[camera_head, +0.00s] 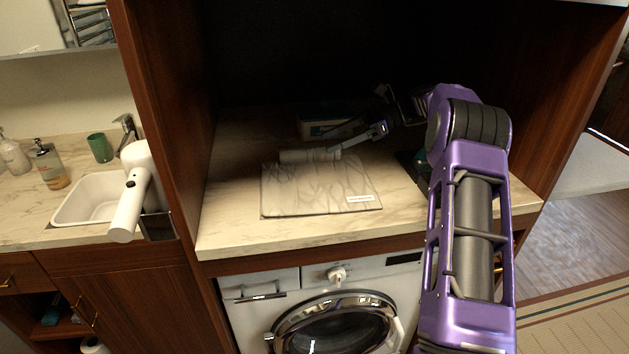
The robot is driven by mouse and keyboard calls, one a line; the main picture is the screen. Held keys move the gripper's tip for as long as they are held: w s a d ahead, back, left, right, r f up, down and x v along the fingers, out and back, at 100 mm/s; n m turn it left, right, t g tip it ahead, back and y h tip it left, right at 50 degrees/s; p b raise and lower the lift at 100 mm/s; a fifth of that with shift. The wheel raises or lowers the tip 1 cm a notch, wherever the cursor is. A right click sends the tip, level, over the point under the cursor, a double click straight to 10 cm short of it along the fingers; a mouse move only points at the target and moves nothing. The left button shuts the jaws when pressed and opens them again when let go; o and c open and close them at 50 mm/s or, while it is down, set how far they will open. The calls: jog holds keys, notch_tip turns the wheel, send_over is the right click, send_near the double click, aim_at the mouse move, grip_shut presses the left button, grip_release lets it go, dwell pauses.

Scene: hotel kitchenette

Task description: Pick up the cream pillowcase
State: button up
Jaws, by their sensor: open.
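Nothing shows between the fingers. I cannot tell whether they touch the roll. My arm hides part of the counter's right side.
A box (318,128) stands behind, deep in the alcove. A dark green item (421,158) sits right of the cloth, partly behind my arm. A wooden side panel (170,120) bounds the left. A washing machine (262,312) is below. The counter's front strip (300,236) is clear.

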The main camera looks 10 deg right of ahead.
aim_at(315, 147)
jog(key=x, duration=0.6)
jog(key=shift+a+f+b, duration=0.15)
jog(key=shift+a+b, duration=0.15)
jog(key=shift+b, duration=0.1)
grip_shut()
